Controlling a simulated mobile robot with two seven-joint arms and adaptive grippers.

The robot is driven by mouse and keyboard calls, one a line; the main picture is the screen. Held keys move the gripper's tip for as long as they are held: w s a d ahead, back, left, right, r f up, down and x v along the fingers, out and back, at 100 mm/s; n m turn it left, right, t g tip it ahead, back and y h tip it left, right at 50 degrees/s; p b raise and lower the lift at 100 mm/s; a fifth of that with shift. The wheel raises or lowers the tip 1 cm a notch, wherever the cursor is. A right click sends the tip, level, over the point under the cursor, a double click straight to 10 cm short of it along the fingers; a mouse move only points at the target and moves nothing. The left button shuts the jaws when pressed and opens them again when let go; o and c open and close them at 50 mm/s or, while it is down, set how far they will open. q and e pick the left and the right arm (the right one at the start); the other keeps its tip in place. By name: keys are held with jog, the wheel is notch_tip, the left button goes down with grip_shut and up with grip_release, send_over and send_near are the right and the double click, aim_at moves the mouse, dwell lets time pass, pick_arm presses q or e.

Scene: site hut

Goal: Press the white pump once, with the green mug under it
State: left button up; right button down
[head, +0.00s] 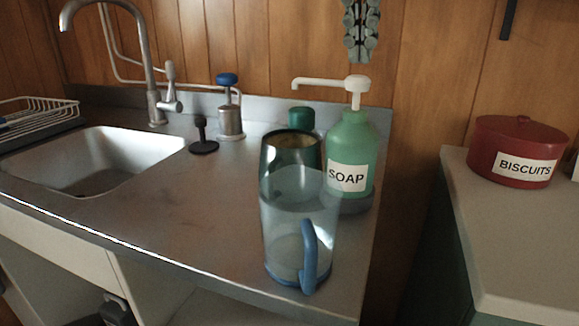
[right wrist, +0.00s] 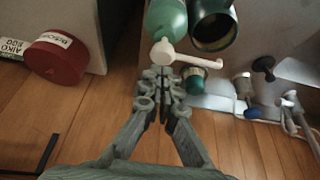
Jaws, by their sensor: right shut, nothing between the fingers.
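The white pump (head: 355,84) tops a green bottle (head: 352,145) labelled SOAP, its spout pointing left. In the right wrist view the pump (right wrist: 163,52) is just beyond my fingertips. The dark green mug (head: 290,146) stands upright beside the bottle, below the spout's end, its lower part behind a clear jug. The mug's open mouth shows in the right wrist view (right wrist: 214,28); whether it is exactly under the outlet I cannot tell. My right gripper (head: 360,56) points down, shut and empty, just above the pump head with a small gap.
The clear jug (head: 285,240) with a blue handle stands in front of the mug. A green-capped container (head: 302,117) is behind it. A blue-topped dispenser (head: 230,118) and a black stand (head: 203,140) are left, near the sink (head: 105,165). A red biscuit tin (head: 500,150) sits on the right counter.

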aim_at(359, 76)
jog(key=shift+f, duration=0.1)
jog(key=shift+f+b, duration=0.95)
jog(key=shift+f, duration=0.55)
jog(key=shift+r+p, duration=1.45)
jog(key=shift+r, duration=0.05)
notch_tip(359, 76, up, 4)
jog(key=p, duration=0.4)
jog(key=shift+r+p, duration=0.25)
jog(key=shift+p, duration=0.1)
jog(key=shift+r+p, duration=0.35)
jog(key=shift+r, duration=0.4)
